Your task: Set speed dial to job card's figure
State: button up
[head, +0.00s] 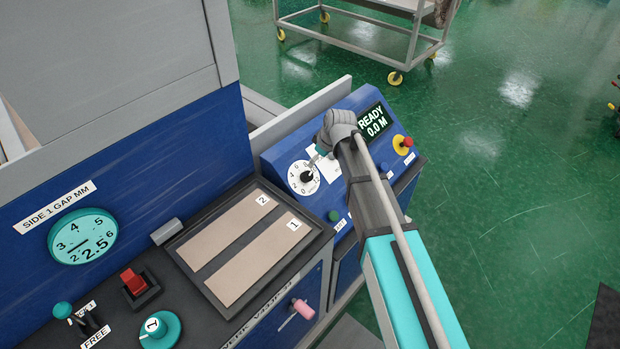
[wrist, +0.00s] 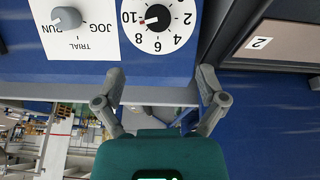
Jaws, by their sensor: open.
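The speed dial (head: 302,178) is a white numbered disc with a black knob on the sloped blue panel. In the wrist view the dial (wrist: 157,18) appears upside down at the top; a small red mark beside its knob lies near 10, its exact reading unclear. My gripper (head: 318,152) is just above and beside the dial in the head view, partly covering the panel. In the wrist view my gripper (wrist: 160,76) has its fingers spread and empty, apart from the knob. I cannot make out a job card or its figure.
A selector knob (wrist: 67,18) marked RUN, JOG and TRIAL is beside the dial. The display (head: 373,122) reads READY 0.0 M. A red button (head: 407,142) on yellow and a green button (head: 333,215) are on the panel. A framed tray (head: 185,262) lies left of it.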

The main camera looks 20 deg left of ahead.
aim_at(308, 175)
jog(key=shift+b+x, duration=5.9)
jog(key=shift+x, duration=0.65)
jog(key=shift+d, duration=0.1)
